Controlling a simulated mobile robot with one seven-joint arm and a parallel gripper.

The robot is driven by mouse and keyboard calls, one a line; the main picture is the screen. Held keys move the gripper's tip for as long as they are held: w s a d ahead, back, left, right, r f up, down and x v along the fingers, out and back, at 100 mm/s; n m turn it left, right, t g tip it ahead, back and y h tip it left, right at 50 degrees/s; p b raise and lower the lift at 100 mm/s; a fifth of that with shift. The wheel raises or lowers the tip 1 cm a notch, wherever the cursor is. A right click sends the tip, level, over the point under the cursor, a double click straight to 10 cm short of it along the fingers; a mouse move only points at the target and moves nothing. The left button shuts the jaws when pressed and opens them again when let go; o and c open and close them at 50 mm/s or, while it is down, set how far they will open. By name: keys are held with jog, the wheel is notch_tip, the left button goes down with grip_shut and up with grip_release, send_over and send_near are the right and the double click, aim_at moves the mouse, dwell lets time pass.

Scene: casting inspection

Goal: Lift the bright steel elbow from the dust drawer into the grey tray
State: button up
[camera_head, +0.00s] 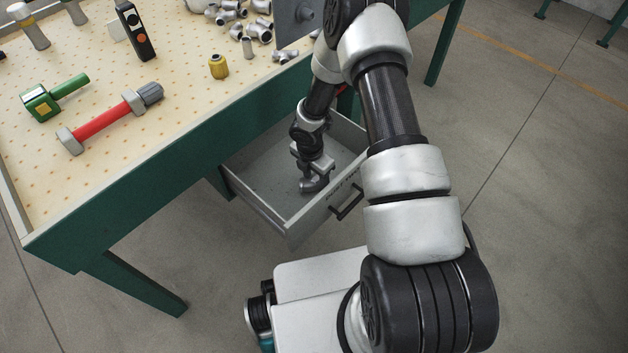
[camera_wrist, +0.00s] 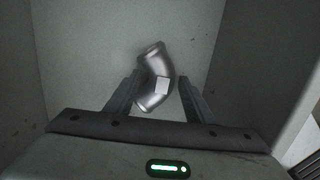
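The bright steel elbow (camera_wrist: 156,76) lies on the floor of the open dust drawer (camera_head: 266,207). It is a shiny bent pipe piece with a pale square patch. My gripper (camera_wrist: 160,88) reaches down into the drawer with its fingers apart, one on each side of the elbow. A narrow gap shows on the right; I cannot tell whether the left finger touches it. In the head view the elbow (camera_head: 314,185) shows just under my gripper, partly hidden by it. I cannot make out the grey tray in either view.
The drawer hangs under a green-edged pegboard bench (camera_head: 150,150). On the bench are a red-handled tool (camera_head: 105,121), a green tool (camera_head: 45,102), a yellow-brown fitting (camera_head: 218,67), a black handheld device (camera_head: 136,32) and several grey fittings (camera_head: 249,48). The drawer walls stand close around my gripper.

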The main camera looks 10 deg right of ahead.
jog(key=c, duration=1.1)
grip_shut()
jog(key=shift+r, duration=0.15)
